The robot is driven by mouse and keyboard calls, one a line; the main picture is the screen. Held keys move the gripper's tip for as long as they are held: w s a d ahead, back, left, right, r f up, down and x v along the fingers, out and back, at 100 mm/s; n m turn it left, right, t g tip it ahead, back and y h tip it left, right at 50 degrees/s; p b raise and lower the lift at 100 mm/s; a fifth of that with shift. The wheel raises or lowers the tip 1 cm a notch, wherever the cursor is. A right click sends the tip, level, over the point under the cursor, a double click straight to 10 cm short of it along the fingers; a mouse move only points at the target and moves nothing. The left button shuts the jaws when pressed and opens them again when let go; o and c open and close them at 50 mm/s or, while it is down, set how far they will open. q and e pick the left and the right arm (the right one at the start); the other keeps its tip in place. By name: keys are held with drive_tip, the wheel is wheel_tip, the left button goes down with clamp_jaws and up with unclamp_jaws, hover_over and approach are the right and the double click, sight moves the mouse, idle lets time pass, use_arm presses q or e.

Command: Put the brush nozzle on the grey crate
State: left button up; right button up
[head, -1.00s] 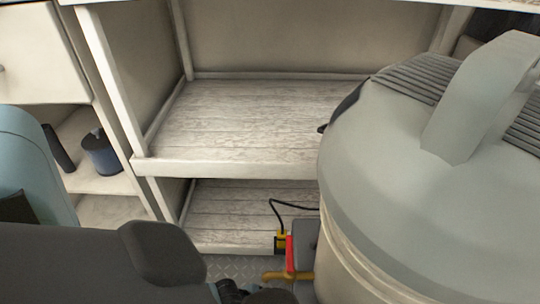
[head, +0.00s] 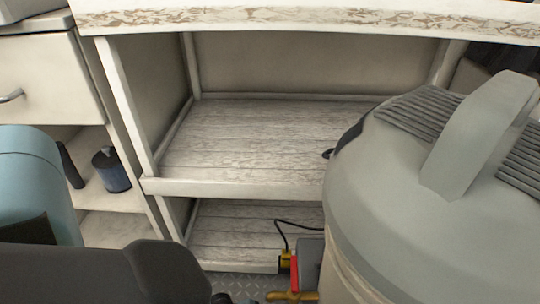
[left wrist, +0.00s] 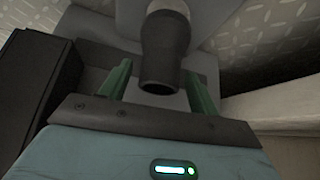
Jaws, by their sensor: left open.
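In the left wrist view, my left gripper (left wrist: 157,72) is open, with a green finger on each side of a dark, round, tapered tube (left wrist: 165,40), which looks like the neck of the brush nozzle. Its far end is cut off by the frame edge. Behind it is a flat grey surface (left wrist: 205,62), perhaps the grey crate; I cannot tell whether they touch. In the head view, a grey box (head: 311,257), likely the crate, shows partly beside the large drum. My left arm covers the lower left, and its fingers are not clear there. My right gripper is not in view.
A large grey-lidded drum (head: 440,200) fills the right side. Red (head: 294,268) and yellow (head: 285,262) items and a black cable (head: 283,222) lie near the box. The shelf (head: 250,145) is bare. A blue can (head: 113,175) and a black cylinder (head: 70,165) stand in the left cabinet.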

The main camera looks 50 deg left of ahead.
use_arm(q)
drive_tip(key=p+v, duration=0.3)
drive_tip(key=v, duration=0.5)
drive_tip(key=shift+p, duration=0.3)
drive_tip(key=shift+s+r, duration=0.1)
drive_tip(key=shift+s, duration=0.05)
